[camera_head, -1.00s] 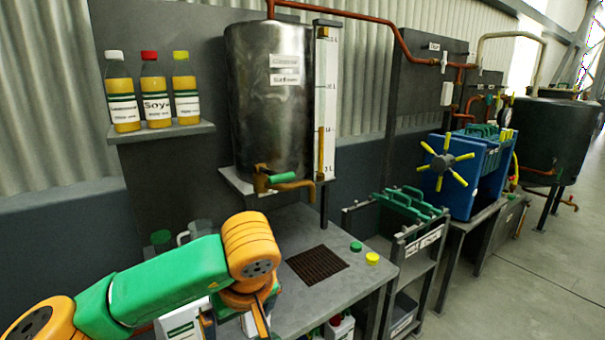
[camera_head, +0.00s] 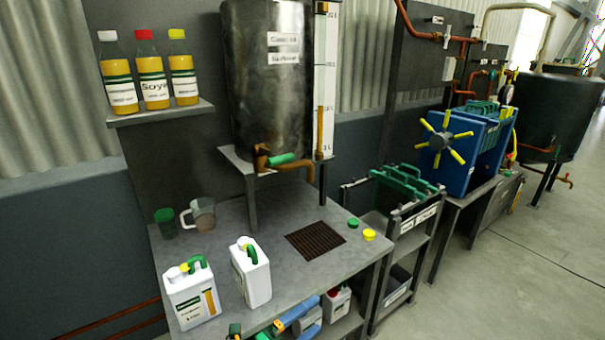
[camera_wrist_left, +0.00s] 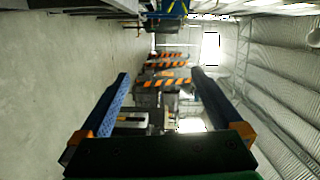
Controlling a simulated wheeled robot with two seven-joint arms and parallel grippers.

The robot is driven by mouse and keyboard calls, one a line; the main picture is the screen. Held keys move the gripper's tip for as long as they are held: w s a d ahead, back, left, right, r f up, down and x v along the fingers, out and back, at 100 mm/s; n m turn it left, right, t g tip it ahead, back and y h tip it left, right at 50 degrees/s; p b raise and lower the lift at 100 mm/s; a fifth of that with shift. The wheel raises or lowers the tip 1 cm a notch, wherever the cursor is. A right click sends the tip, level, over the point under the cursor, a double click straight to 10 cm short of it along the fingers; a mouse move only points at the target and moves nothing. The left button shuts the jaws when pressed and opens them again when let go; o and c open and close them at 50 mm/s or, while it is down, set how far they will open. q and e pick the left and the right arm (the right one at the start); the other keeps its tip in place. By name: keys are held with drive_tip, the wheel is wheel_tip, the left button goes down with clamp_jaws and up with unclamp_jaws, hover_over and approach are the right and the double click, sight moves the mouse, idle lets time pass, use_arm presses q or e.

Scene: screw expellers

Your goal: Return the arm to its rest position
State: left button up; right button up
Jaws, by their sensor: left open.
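My left gripper (camera_head: 314,312) shows at the bottom edge of the head view, in front of the workbench's front edge. Its blue fingers have orange at their bases, and most of the arm is out of frame. In the left wrist view the two blue fingers (camera_wrist_left: 160,74) are spread wide with nothing between them. That view looks sideways along the hall, over grey floor and orange-and-black striped parts (camera_wrist_left: 165,82). My right gripper is in neither view.
The workbench (camera_head: 320,272) carries two white jugs (camera_head: 192,297) (camera_head: 251,275), a mug (camera_head: 202,215), a green cup (camera_head: 165,224), and green and yellow caps. A metal tank (camera_head: 268,90) stands above it. Bottles (camera_head: 153,83) stand on a shelf. Right lie a rack (camera_head: 400,200), blue press (camera_head: 463,150) and open floor.

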use_arm(q)
drive_tip(key=s+a+f+n+g+y, duration=0.1)
drive_tip(key=s+a+f+n+y, duration=0.55)
drive_tip(key=f, duration=0.45)
drive_tip(key=s+a+f+n+g+y, duration=0.1)
drive_tip(key=s+a+f+n+y, duration=0.35)
drive_tip(key=a+f+n, duration=0.4)
drive_tip(key=s+a+f+n+g, duration=0.1)
drive_tip(key=s+f+n+g, duration=0.2)
drive_tip(key=s, duration=0.6)
drive_tip(key=s+a+f+n+g+y+p, duration=0.1)
drive_tip(key=s+f, duration=0.4)
drive_tip(key=s, duration=0.5)
drive_tip(key=s+a+f+n+g+y, duration=0.1)
drive_tip(key=s+a+f+n+g, duration=0.2)
drive_tip(key=s, duration=0.7)
drive_tip(key=shift+a+f+n+g, duration=0.15)
drive_tip(key=shift+f+n+g, duration=0.65)
drive_tip(key=shift+n, duration=0.3)
